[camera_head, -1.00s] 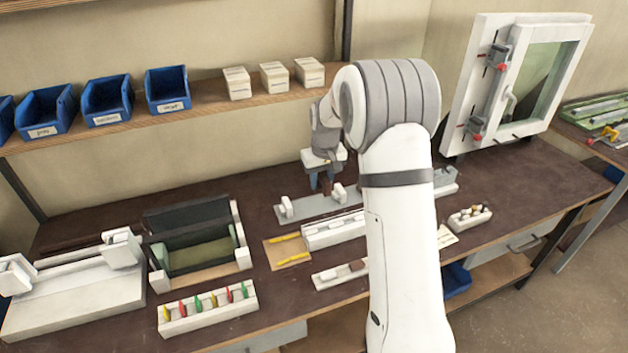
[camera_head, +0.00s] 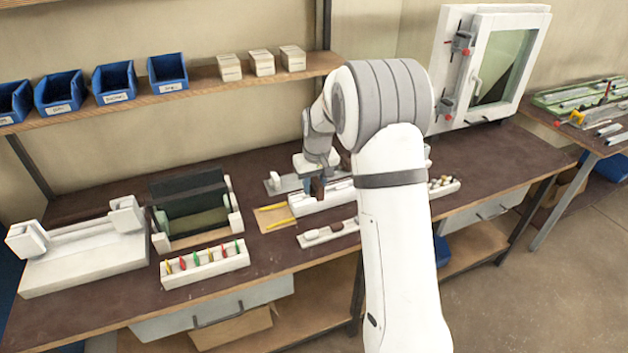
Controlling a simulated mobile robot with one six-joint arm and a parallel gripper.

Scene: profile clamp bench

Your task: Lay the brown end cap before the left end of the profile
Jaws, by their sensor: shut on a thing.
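My gripper (camera_head: 314,186) is shut on a small dark brown piece (camera_head: 318,188), which looks like the brown end cap. It is in front of the grey plate with white clamp blocks (camera_head: 273,183) and, in the picture, at the back edge of the long white slotted block (camera_head: 308,205). I cannot tell whether the piece touches anything below. I cannot make out the profile or its left end; my arm hides much of the area to the right.
A white-framed window (camera_head: 495,65) stands back right.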

